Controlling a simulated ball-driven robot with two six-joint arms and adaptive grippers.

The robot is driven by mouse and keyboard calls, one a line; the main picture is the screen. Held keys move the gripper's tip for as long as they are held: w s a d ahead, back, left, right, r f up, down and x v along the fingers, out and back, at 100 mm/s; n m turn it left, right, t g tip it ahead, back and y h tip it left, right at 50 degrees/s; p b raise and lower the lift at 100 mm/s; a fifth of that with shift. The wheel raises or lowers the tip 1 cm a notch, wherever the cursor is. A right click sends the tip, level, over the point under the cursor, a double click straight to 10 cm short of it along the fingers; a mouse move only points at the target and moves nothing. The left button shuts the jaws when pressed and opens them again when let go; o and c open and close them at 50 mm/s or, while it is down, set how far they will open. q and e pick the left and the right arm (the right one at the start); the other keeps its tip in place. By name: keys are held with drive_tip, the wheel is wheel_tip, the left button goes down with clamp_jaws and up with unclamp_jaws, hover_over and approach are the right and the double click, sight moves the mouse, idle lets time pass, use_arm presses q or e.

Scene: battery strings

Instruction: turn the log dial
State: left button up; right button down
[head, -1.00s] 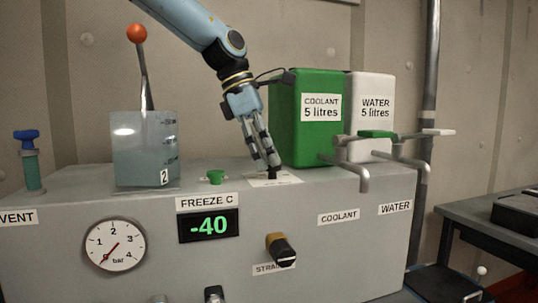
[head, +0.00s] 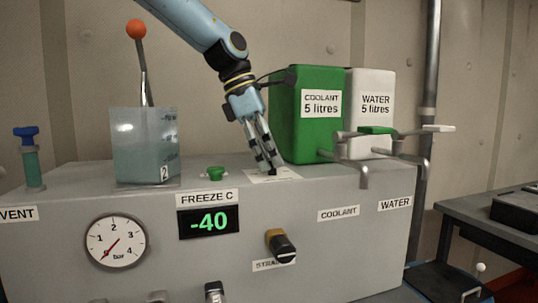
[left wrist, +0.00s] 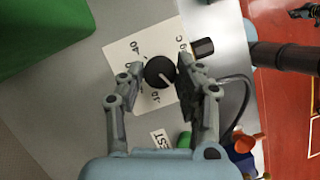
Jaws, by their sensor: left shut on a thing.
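The log dial (left wrist: 160,72) is a round black knob with a white pointer line, in the left wrist view. It sits on a white scale card (left wrist: 118,52) with numbers around it; the legible end of its title reads "g C". My left gripper (left wrist: 159,75) is shut on the dial, one finger on either side. In the head view my left gripper (head: 268,168) points down at the card (head: 258,178) on top of the grey cabinet, and its fingers largely hide the dial. My right gripper is not in view.
The green coolant can (head: 308,135) stands close to the right of my left gripper, with the white water can (head: 372,95) beside it. The front knob (head: 282,246) is below.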

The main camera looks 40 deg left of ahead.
use_arm(q)
drive_tip(key=shift+f+b, duration=0.15)
drive_tip(key=shift+b, duration=0.4)
drive_tip(key=m+b, duration=0.2)
drive_tip(key=m+g+b, duration=0.1)
drive_tip(key=m+b, duration=0.1)
drive_tip(key=b, duration=0.1)
drive_tip(key=shift+w+a+f+h, duration=0.1)
drive_tip(key=shift+w+f+h, duration=0.05)
drive_tip(key=shift+h, duration=0.15)
drive_tip(key=m+g+b, duration=0.1)
drive_tip(key=m+b, duration=0.1)
drive_tip(key=shift+m, duration=0.3)
drive_tip(key=shift+w+r+m+g+b, duration=0.15)
drive_tip(key=shift+m+g+b, duration=0.25)
drive_tip(key=shift+m, duration=0.5)
drive_tip(key=shift+s+r+m+g+b, duration=0.2)
drive_tip(key=shift+m+g, duration=0.3)
drive_tip(key=shift+m, duration=0.4)
drive_tip(key=o, duration=1.1)
drive_tip(key=shift+o, duration=0.2)
